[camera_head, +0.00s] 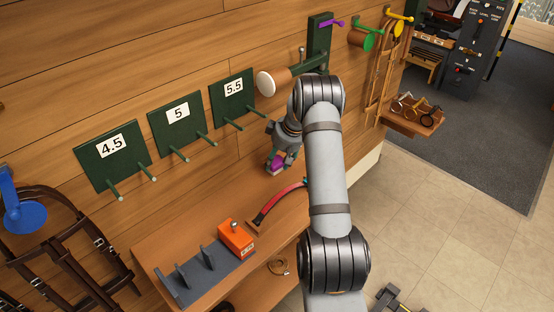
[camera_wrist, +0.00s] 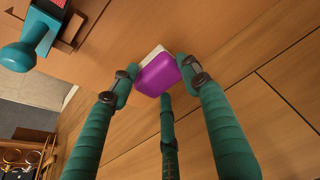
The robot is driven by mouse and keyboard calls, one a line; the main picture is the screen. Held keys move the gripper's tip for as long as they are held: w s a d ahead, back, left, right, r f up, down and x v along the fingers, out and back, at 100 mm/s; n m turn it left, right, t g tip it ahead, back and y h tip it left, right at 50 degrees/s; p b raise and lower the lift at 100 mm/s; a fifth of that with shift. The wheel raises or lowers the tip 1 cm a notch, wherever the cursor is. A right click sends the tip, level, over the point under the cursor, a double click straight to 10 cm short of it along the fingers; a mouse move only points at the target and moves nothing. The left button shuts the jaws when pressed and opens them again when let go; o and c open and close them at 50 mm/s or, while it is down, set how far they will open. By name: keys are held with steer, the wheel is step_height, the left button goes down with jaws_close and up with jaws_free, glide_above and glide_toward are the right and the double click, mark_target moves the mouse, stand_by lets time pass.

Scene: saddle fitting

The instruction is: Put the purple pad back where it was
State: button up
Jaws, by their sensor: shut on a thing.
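The purple pad (camera_wrist: 157,76) is held between the green fingers of my gripper (camera_wrist: 158,80) in the wrist view. A white layer shows along the pad's upper left edge. In the head view my gripper (camera_head: 280,160) is low beside the wooden wall, above the wooden bench (camera_head: 180,236), with a bit of the purple pad (camera_head: 276,162) showing at its tips. I cannot tell whether the pad touches the bench. A purple hook (camera_head: 332,23) sticks out from a green upright at the top. My arm hides part of the wall and bench.
Green pegged boards marked 4.5 (camera_head: 110,150), 5 (camera_head: 178,118) and 5.5 (camera_head: 235,89) hang left of my gripper. A brown cylinder with a pale end (camera_head: 266,84) juts out above. An orange box (camera_head: 235,239) and a red curved piece (camera_head: 278,203) are on the bench.

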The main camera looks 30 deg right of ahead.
steer(key=shift+a, duration=0.1)
steer(key=shift+f, duration=0.2)
steer(key=o, duration=1)
steer(key=shift+r, duration=0.1)
steer(key=shift+o, duration=0.2)
steer(key=shift+r, duration=0.1)
steer(key=shift+r, duration=0.2)
steer(key=v, duration=1.1)
steer(key=shift+s+r+b, duration=0.15)
steer(key=shift+r+b, duration=0.1)
steer(key=shift+b, duration=0.15)
